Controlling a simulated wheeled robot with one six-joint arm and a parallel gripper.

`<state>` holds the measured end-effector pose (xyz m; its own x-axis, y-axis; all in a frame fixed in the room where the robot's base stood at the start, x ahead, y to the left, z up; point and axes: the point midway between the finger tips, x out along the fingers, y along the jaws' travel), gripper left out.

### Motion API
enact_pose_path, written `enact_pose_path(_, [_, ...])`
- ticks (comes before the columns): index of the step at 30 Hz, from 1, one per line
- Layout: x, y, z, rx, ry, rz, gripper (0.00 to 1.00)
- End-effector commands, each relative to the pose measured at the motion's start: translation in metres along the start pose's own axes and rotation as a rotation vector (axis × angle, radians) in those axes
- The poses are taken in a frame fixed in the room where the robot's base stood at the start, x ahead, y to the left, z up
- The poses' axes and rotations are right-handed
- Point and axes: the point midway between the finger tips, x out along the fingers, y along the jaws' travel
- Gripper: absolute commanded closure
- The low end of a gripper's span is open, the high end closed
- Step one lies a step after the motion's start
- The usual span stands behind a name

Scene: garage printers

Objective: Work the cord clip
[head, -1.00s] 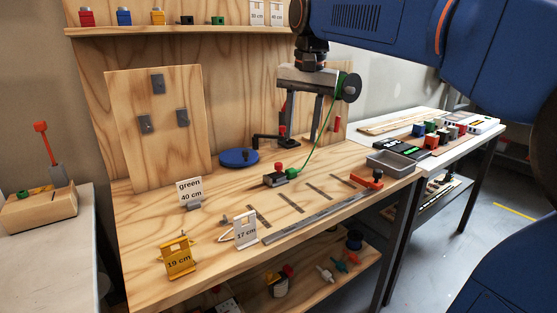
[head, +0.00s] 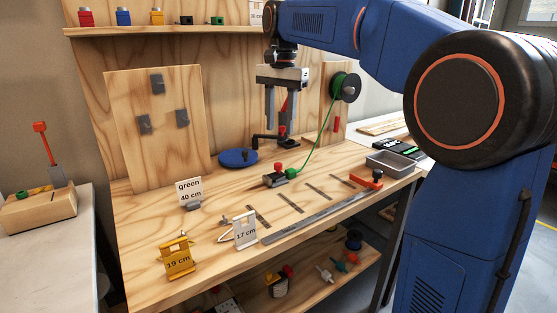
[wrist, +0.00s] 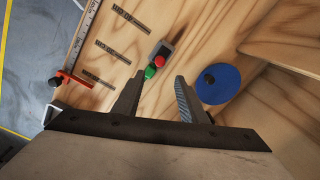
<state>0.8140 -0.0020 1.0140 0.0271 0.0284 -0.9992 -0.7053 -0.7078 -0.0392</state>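The cord clip (head: 277,179) appears to be the small grey block with a red knob on the wooden bench; it also shows in the wrist view (wrist: 161,52). A green piece (head: 291,173) sits at its side, where the green cord (head: 320,140) comes down from the green spool (head: 345,87). In the wrist view the green piece (wrist: 151,71) lies just beyond my fingertips. My gripper (head: 281,126) hangs above the bench, fingers down, apart and empty. It is behind and above the clip, not touching it. Its fingers also show in the wrist view (wrist: 158,84).
A blue disc with a black arm (head: 238,157) stands behind the clip. A ruler (head: 315,217) with a red-orange stop (head: 370,178) runs along the front edge. Card stands (head: 190,192) are at left, a grey tray (head: 391,163) at right. The bench around the clip is mostly clear.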

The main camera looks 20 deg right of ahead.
Motion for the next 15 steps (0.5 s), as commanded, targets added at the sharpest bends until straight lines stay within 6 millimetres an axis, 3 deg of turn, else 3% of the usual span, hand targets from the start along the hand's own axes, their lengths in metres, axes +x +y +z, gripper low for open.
enact_pose_path(15, [0.089, 0.001, 0.001, 0.000, 0.000, 0.001, 0.61])
